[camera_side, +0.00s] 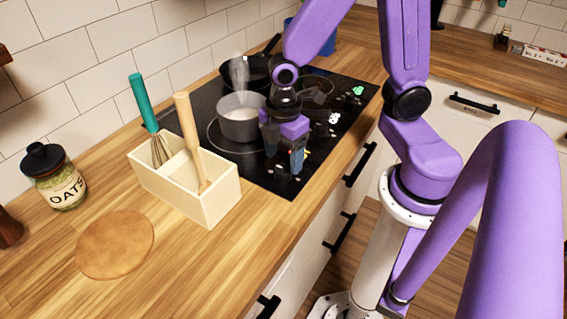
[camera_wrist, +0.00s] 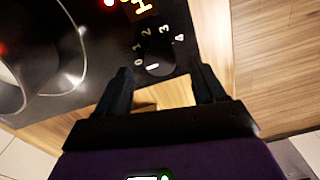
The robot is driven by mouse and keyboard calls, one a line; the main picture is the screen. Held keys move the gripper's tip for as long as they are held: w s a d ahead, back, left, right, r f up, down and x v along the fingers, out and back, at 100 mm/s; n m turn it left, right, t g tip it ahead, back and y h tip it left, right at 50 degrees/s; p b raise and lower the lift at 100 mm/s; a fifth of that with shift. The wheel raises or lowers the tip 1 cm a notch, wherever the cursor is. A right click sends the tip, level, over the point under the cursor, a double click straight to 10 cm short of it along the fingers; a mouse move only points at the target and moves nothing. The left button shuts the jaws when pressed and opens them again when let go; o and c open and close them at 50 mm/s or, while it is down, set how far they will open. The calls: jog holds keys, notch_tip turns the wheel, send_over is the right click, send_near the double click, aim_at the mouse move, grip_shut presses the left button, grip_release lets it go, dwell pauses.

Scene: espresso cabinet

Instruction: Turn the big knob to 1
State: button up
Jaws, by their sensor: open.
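The big knob (camera_wrist: 158,62) is black and sits on the black cooktop (camera_wrist: 90,100), near its front edge, in the wrist view. White numerals 0 to 4 curve around its far side. A short white mark shows on its near side, close to the 0; the exact setting is hard to read. My gripper (camera_wrist: 162,82) is open, with one dark finger to the left of the knob and one to the right, and nothing between them is gripped. In the side view my gripper (camera_side: 284,150) points down over the cooktop's near corner and hides the knob.
A grey pot (camera_side: 240,124) stands on the cooktop close behind my gripper, and a black pan (camera_side: 250,75) is farther back. A cream utensil box (camera_side: 205,200) with a whisk (camera_side: 142,105) and a wooden-handled tool (camera_side: 186,125) stands left. An oats jar (camera_side: 58,182) is farther left.

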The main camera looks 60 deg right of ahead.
aim_at(284, 168)
jog(key=shift+f, duration=1.6)
jog(key=c, duration=1.1)
